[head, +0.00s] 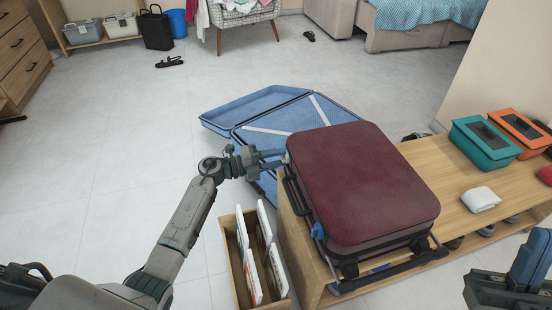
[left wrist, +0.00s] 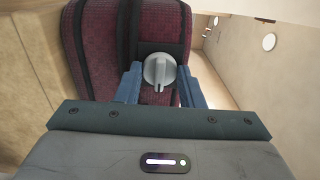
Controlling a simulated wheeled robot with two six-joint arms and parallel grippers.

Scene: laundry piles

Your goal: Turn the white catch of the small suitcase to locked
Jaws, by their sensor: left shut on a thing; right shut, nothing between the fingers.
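The small suitcase (head: 365,185) is dark red, closed, and lies flat on a wooden bench. Its side with dark straps also shows in the left wrist view (left wrist: 100,50). The white catch (left wrist: 159,68) is a round light-grey knob with a raised ridge, roughly upright in that picture; the head view does not show it. My left gripper (head: 273,159) is at the suitcase's far left side, its blue fingers (left wrist: 160,88) shut on the catch from both sides. My right gripper (head: 530,260) is shut and empty at the lower right, apart from the suitcase.
The wooden bench (head: 452,182) also bears a teal box (head: 485,145), an orange box (head: 519,131) and a folded white cloth (head: 480,199). An open blue suitcase (head: 255,107) lies on the floor behind. A wooden file box (head: 241,268) stands beside the bench, near my left arm.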

